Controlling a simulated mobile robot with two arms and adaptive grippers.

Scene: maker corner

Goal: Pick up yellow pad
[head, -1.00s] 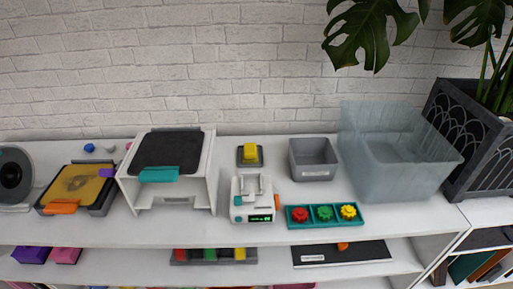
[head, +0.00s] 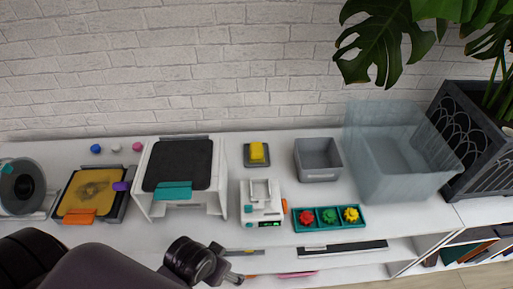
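A small yellow pad (head: 257,151) sits on a dark square base at the back of the white upper shelf, behind the white device. My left arm comes in from the lower left in the head view. Its gripper (head: 234,277) is at the bottom edge, low and in front of the shelf, well apart from the yellow pad. The fingers are small and partly hidden by the arm, so I cannot tell whether they are open or shut. My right gripper is out of view.
The white device (head: 262,203) stands in front of the pad. A grey bin (head: 319,174) and a clear tub (head: 398,190) are to the right. A teal tray (head: 329,225) holds red, green and yellow knobs. A white stand (head: 143,207) with a dark top is to the left.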

